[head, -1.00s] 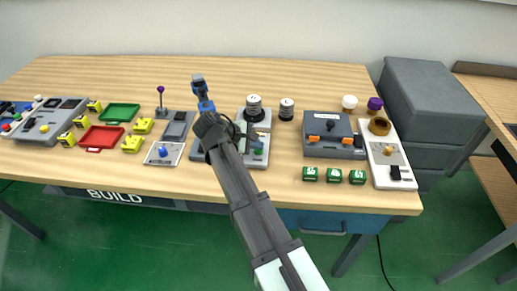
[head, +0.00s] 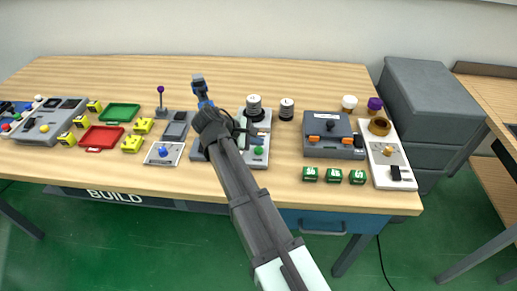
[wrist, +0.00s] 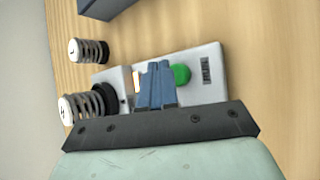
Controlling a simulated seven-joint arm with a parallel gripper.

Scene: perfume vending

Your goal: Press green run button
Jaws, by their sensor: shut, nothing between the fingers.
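The green run button (head: 259,151) is a round green cap near the front of a light grey panel (head: 262,164), in the middle of the table. It also shows in the wrist view (wrist: 181,74), just right of my fingers. My gripper (head: 199,82) has blue fingers, which are shut and empty (wrist: 156,84). In the wrist view the fingertips overlap the panel beside the button. I cannot tell how high they are above it. In the head view my arm hides part of the panel's left side.
A dark grey machine with orange latches (head: 319,127) and several green boxes (head: 333,175) are to the right. A small panel with a blue button (head: 163,152) is to the left. The table's back is clear.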

